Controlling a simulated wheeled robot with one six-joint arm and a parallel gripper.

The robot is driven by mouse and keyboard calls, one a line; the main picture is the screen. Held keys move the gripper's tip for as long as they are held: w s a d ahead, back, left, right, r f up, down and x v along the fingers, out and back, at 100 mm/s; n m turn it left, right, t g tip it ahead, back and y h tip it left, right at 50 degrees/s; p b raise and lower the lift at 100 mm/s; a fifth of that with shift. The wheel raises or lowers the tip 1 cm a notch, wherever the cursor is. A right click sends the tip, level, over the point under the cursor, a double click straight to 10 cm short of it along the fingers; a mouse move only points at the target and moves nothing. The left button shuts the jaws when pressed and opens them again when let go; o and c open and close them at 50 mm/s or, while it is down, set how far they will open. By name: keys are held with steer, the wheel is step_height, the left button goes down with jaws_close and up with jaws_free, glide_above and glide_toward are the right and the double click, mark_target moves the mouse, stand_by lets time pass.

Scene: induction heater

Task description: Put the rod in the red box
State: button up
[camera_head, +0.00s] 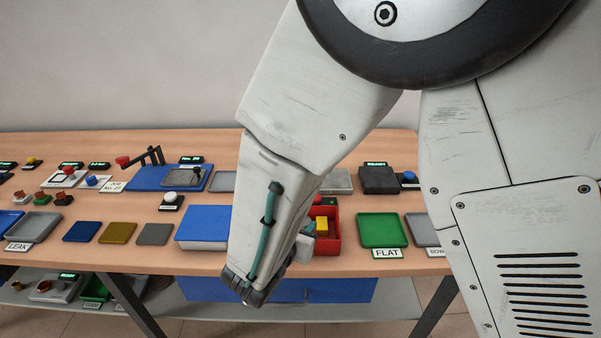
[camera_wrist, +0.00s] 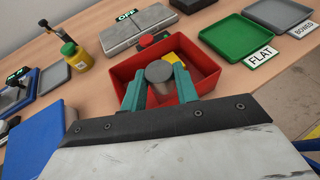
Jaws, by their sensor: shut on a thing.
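The red box (camera_wrist: 205,80) lies open below my gripper in the wrist view. In the head view the red box (camera_head: 326,249) shows just right of my forearm, partly hidden by it. My gripper (camera_wrist: 160,80) is shut on the grey rod (camera_wrist: 160,72), with one teal finger on each side. The rod is seen nearly end-on over the box interior. I cannot tell whether its lower end touches the box floor. In the head view my arm hides most of the gripper and the rod. A yellow piece (camera_wrist: 174,57) is in the box, close behind the rod.
A green FLAT tray (camera_head: 383,230) stands right of the box, with a grey tray (camera_wrist: 278,12) beyond it. A blue block (camera_head: 203,223) is to the left. A red button (camera_wrist: 147,39) and a grey OFF unit (camera_wrist: 135,30) are behind. A yellow bottle (camera_wrist: 76,56) stands back left.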

steer(key=w, duration=0.2)
steer(key=w+d, duration=0.1)
steer(key=w, duration=0.1)
steer(key=shift+f, duration=0.15)
steer(key=shift+w+d+f, duration=0.15)
steer(key=shift+w+f, duration=0.05)
steer(key=shift+w, duration=0.05)
steer(key=shift+f, duration=1.6)
